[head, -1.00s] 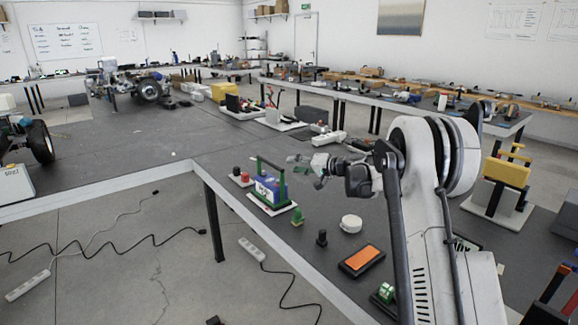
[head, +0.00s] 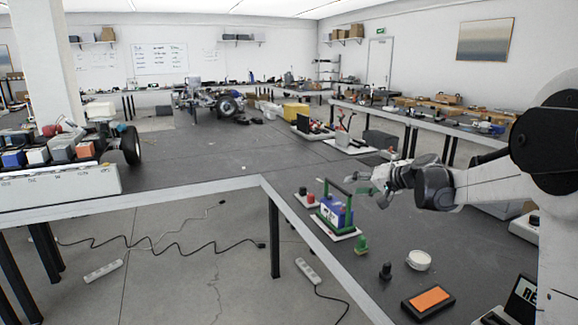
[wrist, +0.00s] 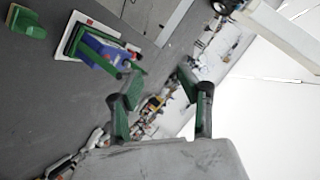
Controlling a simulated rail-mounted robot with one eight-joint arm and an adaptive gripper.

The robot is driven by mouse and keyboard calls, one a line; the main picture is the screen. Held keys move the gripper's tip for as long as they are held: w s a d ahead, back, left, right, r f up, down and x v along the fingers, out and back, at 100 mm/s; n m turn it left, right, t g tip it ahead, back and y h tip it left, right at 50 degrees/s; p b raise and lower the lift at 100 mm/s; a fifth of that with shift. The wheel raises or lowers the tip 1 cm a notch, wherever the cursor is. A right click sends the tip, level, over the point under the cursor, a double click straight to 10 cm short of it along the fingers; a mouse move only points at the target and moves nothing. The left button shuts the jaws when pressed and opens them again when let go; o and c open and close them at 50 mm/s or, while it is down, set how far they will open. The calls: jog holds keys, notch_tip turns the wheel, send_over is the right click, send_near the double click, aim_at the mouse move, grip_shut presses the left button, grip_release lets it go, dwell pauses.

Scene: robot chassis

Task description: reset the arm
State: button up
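My arm (head: 500,185) reaches in from the right of the head view, above the dark table. My gripper (head: 362,183) is at its end, pointing left, near a blue block with a green handle frame (head: 334,213) on a white base. In the wrist view my gripper (wrist: 160,78) has its two green-and-dark fingers spread apart, with nothing between them. The blue block with its green frame (wrist: 100,50) shows at the upper left there, beside the fingers. I cannot tell the exact height of the gripper over the table.
A red and a black button (head: 306,197), a green piece (head: 361,245), a black knob (head: 385,271), a white round lid (head: 419,260) and an orange pad (head: 429,299) stand on the table. A crate of coloured blocks (head: 60,180) is at left. The middle table is mostly clear.

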jog(key=s+a+r+n+g+h, duration=0.1)
jog(key=s+a+r+h, duration=0.1)
jog(key=s, duration=1)
jog(key=s+a+r+g+h, duration=0.1)
jog(key=s+a+h, duration=0.15)
jog(key=s, duration=1.05)
jog(key=s+d+f+h, duration=0.1)
jog(key=s+f, duration=0.1)
jog(key=s, duration=0.5)
jog(key=s+f+n+h, duration=0.1)
jog(key=s+f, duration=0.2)
jog(key=s, duration=0.5)
jog(key=s+d+f+h, duration=0.1)
jog(key=s+f, duration=0.2)
jog(key=s, duration=0.4)
jog(key=shift+s+d+h, duration=0.2)
jog(key=shift+d+h, duration=0.15)
